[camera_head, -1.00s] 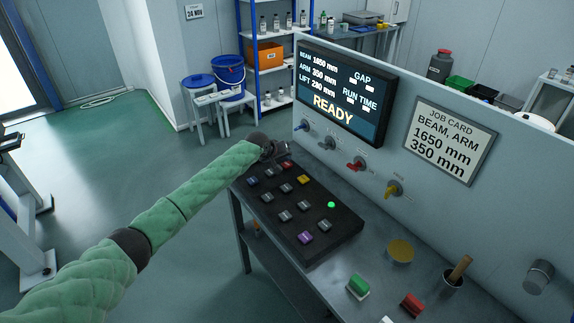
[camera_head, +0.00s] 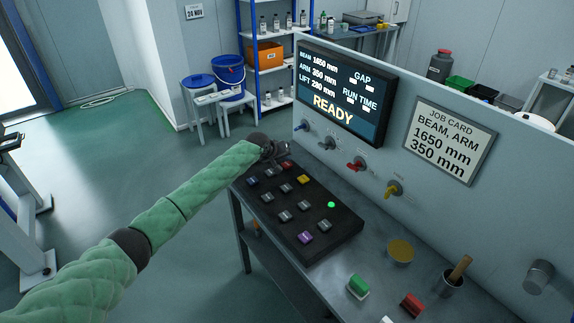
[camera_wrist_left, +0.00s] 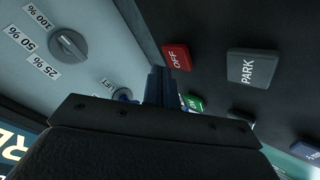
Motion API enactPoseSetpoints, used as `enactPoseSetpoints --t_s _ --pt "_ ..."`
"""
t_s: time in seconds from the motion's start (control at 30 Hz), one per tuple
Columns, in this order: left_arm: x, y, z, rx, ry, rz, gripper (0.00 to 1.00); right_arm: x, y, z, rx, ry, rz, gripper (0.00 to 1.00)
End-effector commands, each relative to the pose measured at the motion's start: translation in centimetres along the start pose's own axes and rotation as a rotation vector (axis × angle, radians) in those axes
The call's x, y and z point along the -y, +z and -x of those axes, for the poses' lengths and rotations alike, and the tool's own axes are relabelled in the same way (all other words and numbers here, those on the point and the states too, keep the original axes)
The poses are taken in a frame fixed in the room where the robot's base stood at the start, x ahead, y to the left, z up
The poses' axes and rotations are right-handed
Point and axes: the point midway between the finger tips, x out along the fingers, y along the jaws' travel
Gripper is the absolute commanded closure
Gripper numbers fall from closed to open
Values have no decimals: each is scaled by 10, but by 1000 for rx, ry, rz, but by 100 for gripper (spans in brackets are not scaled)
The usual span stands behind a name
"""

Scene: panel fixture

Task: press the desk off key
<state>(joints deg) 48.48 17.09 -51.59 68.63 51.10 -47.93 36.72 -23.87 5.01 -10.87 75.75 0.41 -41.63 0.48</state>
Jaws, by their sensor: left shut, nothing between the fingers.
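The red OFF key (camera_wrist_left: 176,56) sits on the black key panel, beside the grey PARK key (camera_wrist_left: 252,68). In the head view the red key (camera_head: 287,164) is at the far end of the panel (camera_head: 343,224). My left gripper (camera_head: 282,150) is shut and empty, just above that far end. In the left wrist view its fingertips (camera_wrist_left: 158,74) appear close beside the OFF key; I cannot tell whether they touch it. A green key (camera_wrist_left: 192,103) is partly hidden behind the gripper. My right gripper is not in view.
The screen (camera_head: 345,95) reads READY. Knobs, including a red one (camera_head: 357,164) and a yellow one (camera_head: 393,188), line the upright panel behind the keys.

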Motion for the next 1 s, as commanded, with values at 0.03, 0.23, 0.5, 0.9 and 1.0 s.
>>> enactPoseSetpoints --t_s 0.03,0.23,0.5,0.9,1.0 --pt "0 0 0 0 0 0 100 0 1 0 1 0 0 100" --pt "3 3 -4 0 0 0 100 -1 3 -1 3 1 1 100" --pt "4 4 -5 -1 0 0 100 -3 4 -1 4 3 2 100" --pt "5 5 -7 0 0 0 100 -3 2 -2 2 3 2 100" --pt "5 6 -7 0 0 0 100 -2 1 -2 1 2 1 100"
